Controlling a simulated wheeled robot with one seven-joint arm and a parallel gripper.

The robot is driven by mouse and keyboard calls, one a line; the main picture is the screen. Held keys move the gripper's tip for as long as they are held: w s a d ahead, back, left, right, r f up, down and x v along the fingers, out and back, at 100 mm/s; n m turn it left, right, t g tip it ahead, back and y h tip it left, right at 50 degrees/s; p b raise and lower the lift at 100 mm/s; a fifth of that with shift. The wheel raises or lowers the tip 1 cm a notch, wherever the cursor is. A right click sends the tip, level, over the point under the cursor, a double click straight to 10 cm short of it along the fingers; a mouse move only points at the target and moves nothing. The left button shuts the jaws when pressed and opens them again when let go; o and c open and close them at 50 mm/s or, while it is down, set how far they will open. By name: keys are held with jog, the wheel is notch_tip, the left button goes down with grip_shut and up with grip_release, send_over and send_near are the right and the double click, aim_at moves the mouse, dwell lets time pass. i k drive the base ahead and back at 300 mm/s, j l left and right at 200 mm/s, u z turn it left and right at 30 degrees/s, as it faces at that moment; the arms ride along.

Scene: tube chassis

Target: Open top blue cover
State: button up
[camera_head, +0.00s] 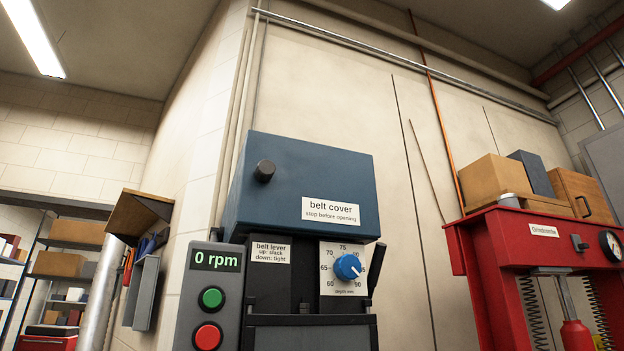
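The blue belt cover (285,185) sits shut on top of a dark drill press head (290,300) in the middle of the head view. A black round knob (265,171) sticks out from its front at the left. A white label (330,211) on it reads "belt cover, stop before opening". My gripper is not in view, so its state does not show.
A grey control box (208,300) with "0 rpm", a green button (212,298) and a red button (207,336) is at left. A blue depth dial (347,267) and black lever (376,265) are below the cover. A red press (530,260) stands right.

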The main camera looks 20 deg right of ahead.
aim_at(287, 182)
jog(key=j+u, duration=0.2)
jog(key=u, duration=0.15)
jog(key=j+u, duration=0.45)
jog(key=u, duration=0.25)
